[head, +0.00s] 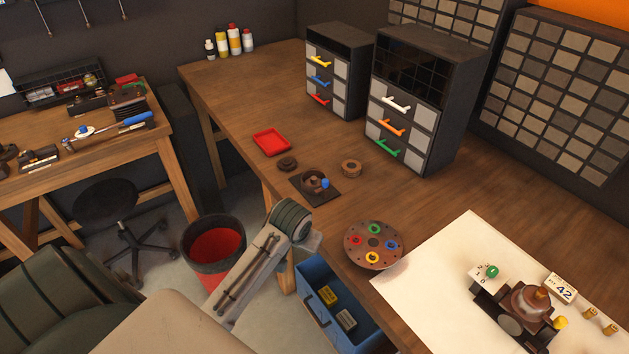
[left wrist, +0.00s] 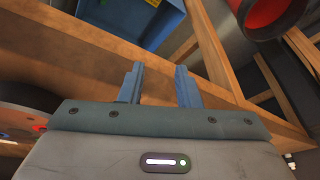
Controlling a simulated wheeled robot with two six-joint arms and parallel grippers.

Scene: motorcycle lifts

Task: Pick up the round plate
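The round plate (head: 374,245) is a brown disc with coloured rings in red, green, blue and yellow around a dark centre. It lies flat at the front edge of the wooden table and seems to reach slightly past it. Part of it shows at the left edge of the left wrist view (left wrist: 22,118). My left gripper (left wrist: 157,75) is open and empty, its two blue-grey fingers apart beside the table edge. In the head view my left arm ends left of the plate; its fingers are hidden there. My right gripper is in neither view.
A blue bin (head: 318,283) hangs below the table edge, and a red-lined bucket (head: 213,246) stands on the floor. A white mat (head: 440,270) with a brown teapot-like part (head: 530,302) lies right of the plate. Drawer cabinets (head: 425,100) stand behind.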

